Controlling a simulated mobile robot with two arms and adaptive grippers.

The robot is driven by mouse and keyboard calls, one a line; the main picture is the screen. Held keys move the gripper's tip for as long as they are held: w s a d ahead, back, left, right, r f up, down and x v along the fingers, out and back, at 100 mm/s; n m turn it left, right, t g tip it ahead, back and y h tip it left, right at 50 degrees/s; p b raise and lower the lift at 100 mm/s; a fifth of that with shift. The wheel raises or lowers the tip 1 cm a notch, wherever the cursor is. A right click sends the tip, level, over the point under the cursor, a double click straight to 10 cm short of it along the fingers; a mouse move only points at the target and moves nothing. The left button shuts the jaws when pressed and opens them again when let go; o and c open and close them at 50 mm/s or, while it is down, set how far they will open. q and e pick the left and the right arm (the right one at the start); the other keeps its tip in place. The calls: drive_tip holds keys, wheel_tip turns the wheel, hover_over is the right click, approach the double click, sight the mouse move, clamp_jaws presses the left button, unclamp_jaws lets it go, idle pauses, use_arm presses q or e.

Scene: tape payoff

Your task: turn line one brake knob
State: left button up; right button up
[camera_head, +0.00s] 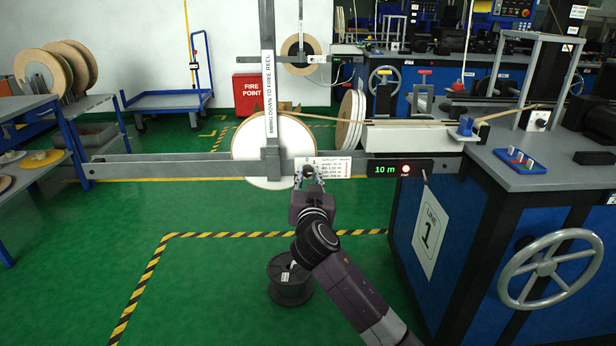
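The brake knob (308,169) is a small dark knob on the front of the grey horizontal beam, in the middle of the head view, beside a white label with printed values. My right gripper (309,177) reaches up to it from below, with its fingertips at the knob. The fingers overlap the knob, so I cannot tell whether they are closed on it or only around it. Behind the beam is a large pale reel (251,150). My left gripper is not in view.
The beam carries a lit display (385,170) reading 10 m. The blue line 1 bench (470,240) with a handwheel (550,268) stands at right. A black spool (290,284) sits on the floor below my arm.

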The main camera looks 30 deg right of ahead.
clamp_jaws()
drive_tip(key=shift+n+p, duration=0.45)
drive_tip(key=shift+n, duration=0.05)
drive_tip(key=shift+r+n+p, duration=0.15)
drive_tip(key=shift+n+p, duration=0.65)
drive_tip(key=shift+n, duration=0.1)
drive_tip(key=shift+n+p, duration=0.3)
drive_tip(key=shift+n, duration=0.1)
drive_tip(key=n+p, duration=0.3)
drive_tip(key=n, duration=0.2)
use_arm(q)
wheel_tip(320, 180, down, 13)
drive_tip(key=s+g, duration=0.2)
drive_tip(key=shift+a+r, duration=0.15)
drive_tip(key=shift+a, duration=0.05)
use_arm(e)
drive_tip(key=shift+f, duration=0.2)
drive_tip(key=o, duration=0.9)
unclamp_jaws()
drive_tip(key=shift+c, duration=0.2)
